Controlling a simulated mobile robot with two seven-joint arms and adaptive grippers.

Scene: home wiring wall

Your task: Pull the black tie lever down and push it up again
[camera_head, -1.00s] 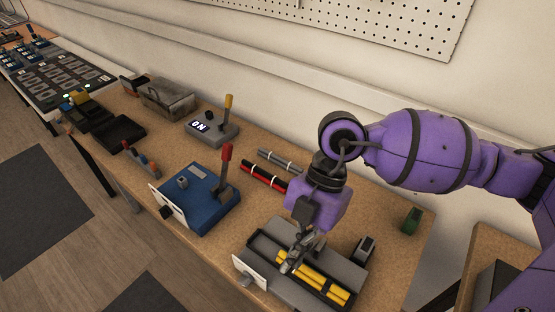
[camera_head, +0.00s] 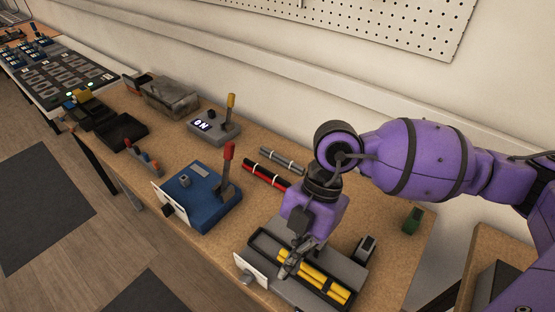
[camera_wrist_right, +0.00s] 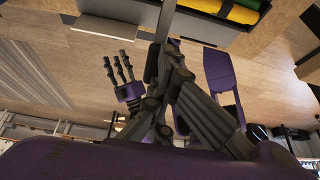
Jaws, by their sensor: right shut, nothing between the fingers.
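The grey device (camera_head: 322,292) holds several yellow cables (camera_head: 326,283) in a dark tray and has a white plate (camera_head: 251,270) at its front. My right gripper (camera_head: 284,272) is shut and empty at the device's front edge, over the tray's near-left end. The black tie lever cannot be made out in the head view, where the gripper covers that spot. In the right wrist view a dark bar (camera_wrist_right: 167,20), perhaps the lever, runs beside my shut fingers; contact cannot be told. A purple-based hand with dark fingers, perhaps my left gripper (camera_wrist_right: 118,66), shows below the bench there.
A blue box (camera_head: 208,205) with a red-tipped lever (camera_head: 228,160) stands to the left. Behind it is a grey box (camera_head: 215,129) marked ON with a yellow-tipped lever. Red and grey cable bundles (camera_head: 266,174) lie nearby. A green block (camera_head: 413,221) stands right.

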